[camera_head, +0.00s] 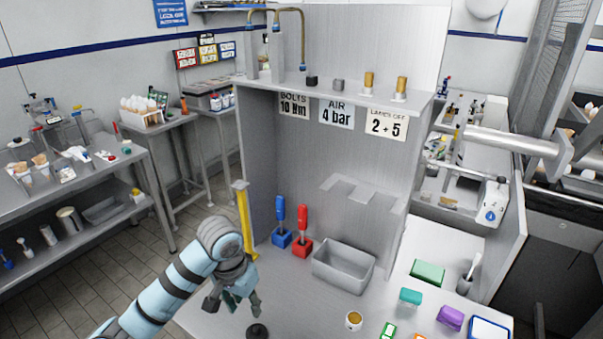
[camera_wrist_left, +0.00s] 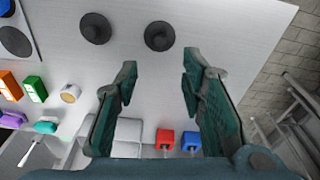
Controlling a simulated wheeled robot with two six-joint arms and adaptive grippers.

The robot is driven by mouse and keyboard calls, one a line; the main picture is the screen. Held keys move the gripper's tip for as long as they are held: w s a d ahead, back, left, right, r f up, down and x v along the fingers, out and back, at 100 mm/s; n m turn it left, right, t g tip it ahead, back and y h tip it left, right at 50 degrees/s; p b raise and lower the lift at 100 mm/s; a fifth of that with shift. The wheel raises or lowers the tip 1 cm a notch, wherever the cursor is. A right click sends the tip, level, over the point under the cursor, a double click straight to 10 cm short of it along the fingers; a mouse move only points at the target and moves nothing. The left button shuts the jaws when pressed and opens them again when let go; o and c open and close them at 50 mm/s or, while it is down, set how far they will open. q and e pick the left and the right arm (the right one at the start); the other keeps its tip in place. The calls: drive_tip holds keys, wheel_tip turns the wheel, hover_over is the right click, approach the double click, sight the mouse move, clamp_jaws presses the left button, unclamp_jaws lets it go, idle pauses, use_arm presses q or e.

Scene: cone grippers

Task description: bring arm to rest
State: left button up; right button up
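My left arm comes in from the lower left in the head view. Its gripper (camera_head: 232,296) hangs over the front left part of the grey worktop (camera_head: 290,297). In the left wrist view the same gripper (camera_wrist_left: 155,78) has its two green-padded fingers spread apart, with nothing between them. Below it I see the bare worktop and two dark round knobs, one left (camera_wrist_left: 96,28) and one right (camera_wrist_left: 159,36). My right gripper does not show in either view.
A blue-handled tool (camera_head: 280,222) and a red-handled tool (camera_head: 302,232) stand upright in blocks behind the gripper. A grey bin (camera_head: 343,268) stands to their right. A yellow post (camera_head: 244,222) rises close to the gripper. Small coloured boxes lie at the right.

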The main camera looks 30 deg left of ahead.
use_arm(q)
drive_tip(key=s+d+f, duration=0.2)
drive_tip(key=f, duration=0.1)
drive_tip(key=s+d+f+m, duration=0.1)
drive_tip(key=s+d+f, duration=0.1)
drive_tip(key=d, duration=0.1)
drive_tip(key=s+d+f+m+t, duration=0.1)
drive_tip(key=s+d+f, duration=0.1)
drive_tip(key=d+f, duration=0.1)
drive_tip(key=shift+s+f, duration=0.25)
drive_tip(key=shift+f, duration=0.1)
drive_tip(key=s+d+f+t, duration=0.1)
drive_tip(key=s+d, duration=0.2)
drive_tip(key=s, duration=0.5)
wheel_tip(320, 180, down, 25)
drive_tip(key=s+a+g+b, duration=0.1)
drive_tip(key=s+a+b, duration=0.1)
drive_tip(key=b, duration=0.2)
drive_tip(key=s+f+g+b, duration=0.1)
drive_tip(key=s+f, duration=1.2)
drive_tip(key=shift+s+a+y+b, duration=0.2)
drive_tip(key=shift+a+y+b, duration=0.05)
drive_tip(key=shift+y+b, duration=0.15)
